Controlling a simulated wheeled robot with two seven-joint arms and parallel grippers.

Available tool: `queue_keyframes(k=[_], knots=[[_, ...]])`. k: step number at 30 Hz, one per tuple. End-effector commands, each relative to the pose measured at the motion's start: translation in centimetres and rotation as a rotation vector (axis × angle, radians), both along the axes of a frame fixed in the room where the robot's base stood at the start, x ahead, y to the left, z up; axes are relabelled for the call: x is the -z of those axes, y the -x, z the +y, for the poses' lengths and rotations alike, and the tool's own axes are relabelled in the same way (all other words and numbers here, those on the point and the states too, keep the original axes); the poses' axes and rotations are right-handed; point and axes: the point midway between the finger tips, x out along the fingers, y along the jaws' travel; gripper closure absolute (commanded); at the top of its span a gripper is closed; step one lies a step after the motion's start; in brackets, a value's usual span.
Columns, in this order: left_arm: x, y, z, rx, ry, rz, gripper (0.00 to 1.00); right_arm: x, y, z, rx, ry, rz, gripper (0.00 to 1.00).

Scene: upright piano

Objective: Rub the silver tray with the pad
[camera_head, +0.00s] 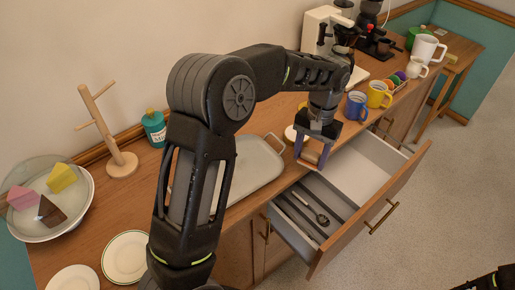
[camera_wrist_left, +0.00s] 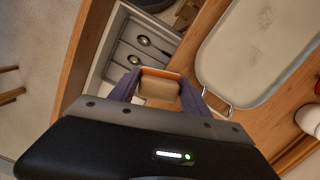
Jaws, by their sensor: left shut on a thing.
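The silver tray (camera_head: 262,165) lies on the wooden counter, partly hidden behind my left arm. It also shows in the left wrist view (camera_wrist_left: 258,45), with dull smudges on its surface and a wire handle at its near end. My left gripper (camera_head: 312,160) points down above the counter's front edge, by the open drawer and just right of the tray. It is shut on the pad (camera_wrist_left: 158,86), a small tan block with an orange layer. The pad is apart from the tray.
An open drawer (camera_head: 384,160) with spoons (camera_head: 322,219) juts out below the counter. Blue (camera_head: 356,106) and yellow (camera_head: 378,94) mugs stand right of my gripper. A wooden mug stand (camera_head: 122,163), teal jar (camera_head: 154,128) and cake bowl (camera_head: 78,205) stand at left.

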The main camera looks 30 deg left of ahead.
Motion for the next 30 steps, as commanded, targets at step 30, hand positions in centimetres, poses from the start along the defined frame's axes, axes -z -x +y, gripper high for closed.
queue_keyframes(k=[30], knots=[[-3.7,11.0,12.1,-0.496,-0.001,-0.001,0.77,-2.8,0.3,-0.3,0.003,0.008,0.012,1.00]])
